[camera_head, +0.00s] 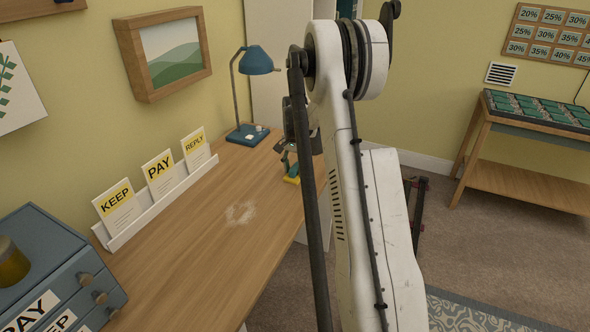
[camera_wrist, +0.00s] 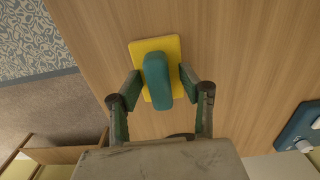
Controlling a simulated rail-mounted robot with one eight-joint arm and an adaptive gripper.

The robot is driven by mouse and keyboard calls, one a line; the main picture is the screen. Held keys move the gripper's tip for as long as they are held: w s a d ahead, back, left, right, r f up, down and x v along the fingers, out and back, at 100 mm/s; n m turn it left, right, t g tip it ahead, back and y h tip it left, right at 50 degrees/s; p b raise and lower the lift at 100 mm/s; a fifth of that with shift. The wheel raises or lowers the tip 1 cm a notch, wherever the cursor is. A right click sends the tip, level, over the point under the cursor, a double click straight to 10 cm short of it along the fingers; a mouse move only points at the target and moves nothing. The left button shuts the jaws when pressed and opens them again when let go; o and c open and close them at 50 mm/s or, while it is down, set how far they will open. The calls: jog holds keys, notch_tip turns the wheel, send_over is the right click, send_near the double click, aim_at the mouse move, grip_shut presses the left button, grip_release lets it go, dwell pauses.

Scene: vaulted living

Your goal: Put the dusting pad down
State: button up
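The dusting pad (camera_wrist: 161,43) is a yellow slab with a rounded teal handle (camera_wrist: 157,80). In the head view, its yellow edge (camera_head: 291,180) shows at the desk's right edge, low against the wood; my arm hides part of it. In the wrist view, the pad appears to lie flat on the wooden desk (camera_wrist: 235,60). My gripper (camera_wrist: 161,80) has one finger on each side of the handle, with a small gap at each side, so it looks open around it. In the head view, my gripper (camera_head: 290,158) is mostly hidden by my arm.
A blue lamp (camera_head: 246,133) stands on the desk behind the pad. A pale dusty patch (camera_head: 240,212) marks the desk's middle, which is otherwise clear. A white card rack (camera_head: 160,205) lines the wall side. A blue drawer box (camera_head: 50,270) stands at front left.

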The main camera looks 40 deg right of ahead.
aim_at(295, 166)
jog(key=shift+r, duration=0.15)
notch_tip(295, 166, up, 12)
jog(key=p, duration=0.2)
jog(key=s+a+r+n+t, duration=0.1)
jog(key=s+a+r+n, duration=0.15)
jog(key=a+r, duration=0.4)
jog(key=s+a+r+n+t+h, duration=0.1)
jog(key=s+a+r+n, duration=0.2)
jog(key=a, duration=0.6)
jog(key=s+a+r+n+t, duration=0.1)
jog(key=s+a+r, duration=0.35)
jog(key=a, duration=0.35)
jog(key=s+a+f+n+t, duration=0.1)
jog(key=s+a+n+t, duration=0.1)
jog(key=s+a, duration=0.6)
jog(key=s+a+f+n+t+y, duration=0.1)
jog(key=s+a+f+n+t, duration=0.1)
jog(key=s+a+n, duration=0.3)
jog(key=s+a, duration=0.3)
jog(key=s, duration=0.2)
jog(key=shift+s+a+f, duration=0.2)
jog(key=shift+s+a, duration=0.15)
jog(key=shift+s, duration=0.05)
